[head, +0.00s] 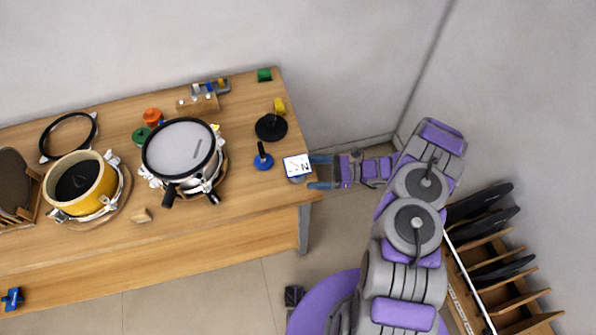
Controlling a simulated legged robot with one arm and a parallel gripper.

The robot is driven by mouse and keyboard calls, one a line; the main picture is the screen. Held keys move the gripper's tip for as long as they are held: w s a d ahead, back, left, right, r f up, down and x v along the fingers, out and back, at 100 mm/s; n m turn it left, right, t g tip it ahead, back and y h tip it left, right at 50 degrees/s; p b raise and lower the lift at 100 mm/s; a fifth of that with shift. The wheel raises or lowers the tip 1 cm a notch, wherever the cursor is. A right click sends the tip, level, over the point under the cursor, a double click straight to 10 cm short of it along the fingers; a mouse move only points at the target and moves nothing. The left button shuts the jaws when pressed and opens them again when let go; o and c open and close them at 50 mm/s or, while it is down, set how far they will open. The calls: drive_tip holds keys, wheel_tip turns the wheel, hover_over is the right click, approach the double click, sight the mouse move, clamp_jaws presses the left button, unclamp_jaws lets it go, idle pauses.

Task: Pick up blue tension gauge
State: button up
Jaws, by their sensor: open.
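The blue tension gauge (297,166) appears to be the small piece with a white square dial face and a bit of blue under it, near the table's right edge. My gripper (312,172) is at that edge, coming from the right. Its two blue fingers are apart, with nothing held between them. The fingertips are just to the right of the gauge; whether they touch it I cannot tell. A blue disc with a black upright handle (263,161) stands a little left of the gauge.
The wooden table (240,205) holds a white-topped drum (180,148), a yellow drum (80,184), a black round base with a yellow piece (271,127) and a green block (264,75). A rack with black pads (490,235) stands at the right. The table's front right is bare.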

sight(297, 179)
drive_tip(key=shift+s+a+r+b, duration=0.15)
drive_tip(key=shift+a+b, duration=0.2)
drive_tip(key=shift+a, duration=1.15)
drive_tip(key=shift+s+a+r+b, duration=0.1)
drive_tip(key=shift+a+b, duration=0.2)
drive_tip(key=shift+a, duration=1.15)
drive_tip(key=shift+c, duration=0.3)
clamp_jaws()
